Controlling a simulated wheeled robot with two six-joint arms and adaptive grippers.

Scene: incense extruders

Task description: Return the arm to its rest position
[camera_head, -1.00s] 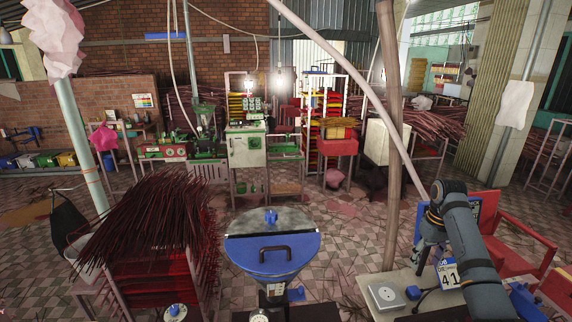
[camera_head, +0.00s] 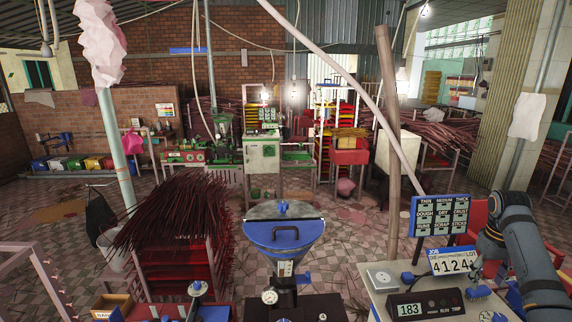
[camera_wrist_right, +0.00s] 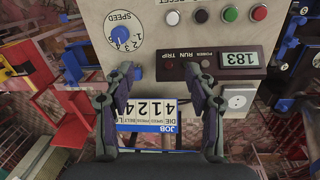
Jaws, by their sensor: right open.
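My right arm (camera_head: 522,240) comes in at the right edge of the head view, folded beside the control bench. My right gripper (camera_wrist_right: 163,80) is open and empty in the right wrist view. Its two dark fingers stand apart above the bench top, between the speed dial (camera_wrist_right: 123,37) and the display reading 183 (camera_wrist_right: 239,60). The JOB card reading 4124 (camera_wrist_right: 147,114) shows behind and between the fingers. In the head view the fingers are mostly hidden by the arm and bench items. My left gripper is not in view.
The control bench (camera_head: 375,298) holds the display box (camera_head: 424,305), a JOB card (camera_head: 453,261) and a dark label board (camera_head: 440,215). A blue hopper (camera_head: 284,235) stands in the middle. Incense sticks (camera_head: 175,220) fill a red rack at left. A post (camera_head: 390,150) rises behind the bench.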

